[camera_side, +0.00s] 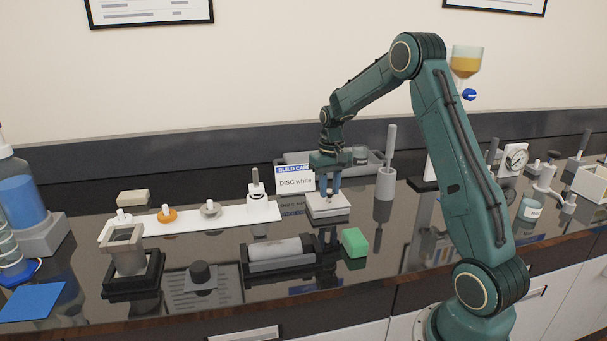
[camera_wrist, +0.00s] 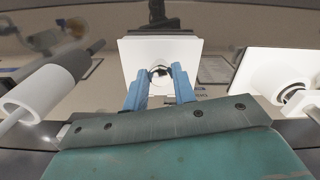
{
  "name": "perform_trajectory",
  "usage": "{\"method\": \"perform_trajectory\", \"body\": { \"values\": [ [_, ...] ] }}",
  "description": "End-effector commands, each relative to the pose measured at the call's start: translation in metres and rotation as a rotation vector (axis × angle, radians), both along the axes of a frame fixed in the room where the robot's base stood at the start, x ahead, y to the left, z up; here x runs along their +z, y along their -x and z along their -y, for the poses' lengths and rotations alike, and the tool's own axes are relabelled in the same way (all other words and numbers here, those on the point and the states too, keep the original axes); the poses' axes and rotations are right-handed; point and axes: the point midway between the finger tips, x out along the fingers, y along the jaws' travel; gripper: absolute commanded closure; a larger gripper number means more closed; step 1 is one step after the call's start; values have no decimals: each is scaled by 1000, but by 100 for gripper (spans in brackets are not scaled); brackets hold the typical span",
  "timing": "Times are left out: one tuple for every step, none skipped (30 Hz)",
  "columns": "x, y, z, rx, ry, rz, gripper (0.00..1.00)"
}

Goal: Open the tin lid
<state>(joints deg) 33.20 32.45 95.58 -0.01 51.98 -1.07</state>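A small white square tin with its lid (camera_side: 327,206) sits on the dark bench below my gripper (camera_side: 330,190). In the wrist view the lid (camera_wrist: 135,52) is a white square with a small round knob (camera_wrist: 160,72) at its middle. My gripper's two blue fingers (camera_wrist: 160,76) stand on either side of the knob, spread apart. A narrow gap seems to show between each fingertip and the knob; touch cannot be told for sure. The lid lies flat on the tin. The tin's inside is hidden.
A "DISC white" card (camera_side: 295,181) stands just behind left of the tin. A grey cylinder holder with a rod (camera_side: 385,184) is close on the right. A green block (camera_side: 354,242) and a roller in a cradle (camera_side: 278,252) lie in front.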

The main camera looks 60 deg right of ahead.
Motion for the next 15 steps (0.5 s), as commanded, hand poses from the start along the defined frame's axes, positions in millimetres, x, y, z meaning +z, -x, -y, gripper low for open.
{"method": "perform_trajectory", "body": {
  "values": [
    [0,0,0,0,0,0,97],
    [0,0,0,0,0,0,100],
    [0,0,0,0,0,0,100],
    [0,0,0,0,0,0,100],
    [0,0,0,0,0,0,100],
    [0,0,0,1,0,0,100],
    [1,0,0,0,0,0,100],
    [1,0,0,0,0,0,100],
    [1,0,0,1,0,0,100],
    [1,-1,0,0,0,0,100],
    [1,-1,1,1,1,1,100],
    [2,-1,1,1,1,1,100],
    [2,-1,1,1,1,1,100],
    [2,-1,1,0,1,1,100],
    [3,-1,1,1,1,1,100]
  ]
}}
